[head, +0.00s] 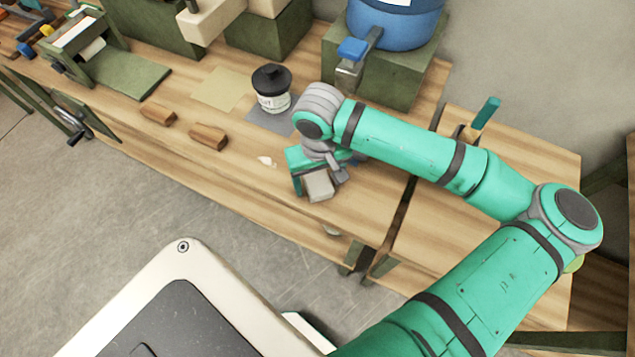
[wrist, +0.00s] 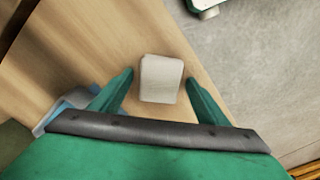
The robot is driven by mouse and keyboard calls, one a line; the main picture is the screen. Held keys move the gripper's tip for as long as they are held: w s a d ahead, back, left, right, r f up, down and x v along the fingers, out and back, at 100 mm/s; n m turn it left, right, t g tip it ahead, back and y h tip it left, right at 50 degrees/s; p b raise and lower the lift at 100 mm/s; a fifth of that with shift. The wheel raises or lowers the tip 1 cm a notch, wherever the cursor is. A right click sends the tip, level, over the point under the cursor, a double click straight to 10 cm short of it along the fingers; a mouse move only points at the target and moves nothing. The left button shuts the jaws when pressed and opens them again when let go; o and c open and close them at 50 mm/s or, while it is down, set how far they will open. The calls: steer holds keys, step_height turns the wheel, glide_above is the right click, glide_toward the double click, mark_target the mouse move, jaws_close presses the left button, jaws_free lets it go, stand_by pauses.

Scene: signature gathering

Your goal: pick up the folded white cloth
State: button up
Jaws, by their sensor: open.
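The folded white cloth (wrist: 160,78) is a small off-white, roughly square pad on the wood bench. In the wrist view it lies between the two green fingers, with a gap on each side. In the head view the cloth (head: 319,187) shows below my gripper (head: 314,174), close to the bench's front edge. My gripper is open, with its fingertips on either side of the cloth. I cannot tell how high the fingertips are above the wood.
A black-lidded jar (head: 272,90), two brown wooden blocks (head: 208,136) and a small white scrap (head: 266,161) lie left of my gripper. A blue tank (head: 395,25) on a green box stands behind. A bluish object (wrist: 65,108) is beside the left finger.

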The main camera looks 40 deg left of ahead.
steer(key=shift+c, duration=0.6)
steer(key=c, duration=1.1)
steer(key=shift+a+r, duration=0.1)
